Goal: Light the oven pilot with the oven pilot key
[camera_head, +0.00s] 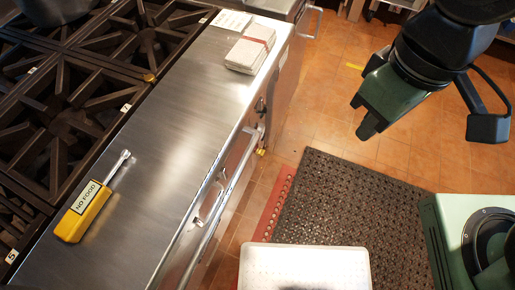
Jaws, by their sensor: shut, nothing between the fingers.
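A key with a yellow block handle (82,214), labelled "NO FOOD", and a short metal shaft lies flat on the steel counter at the lower left; its shaft points up and right. The oven front (222,190) with a bar handle shows below the counter's right edge. A pilot opening cannot be made out. My gripper (368,128) is at the upper right, over the floor, shut and empty. It is well to the right of the key and touches nothing.
Burner grates (60,130) fill the left side. A stack of folded cloths (250,50) and a paper card (231,22) lie at the counter's far end. A dark perforated mat (340,205) covers part of the tiled floor. A white tray (305,258) shows at the bottom. The middle counter is clear.

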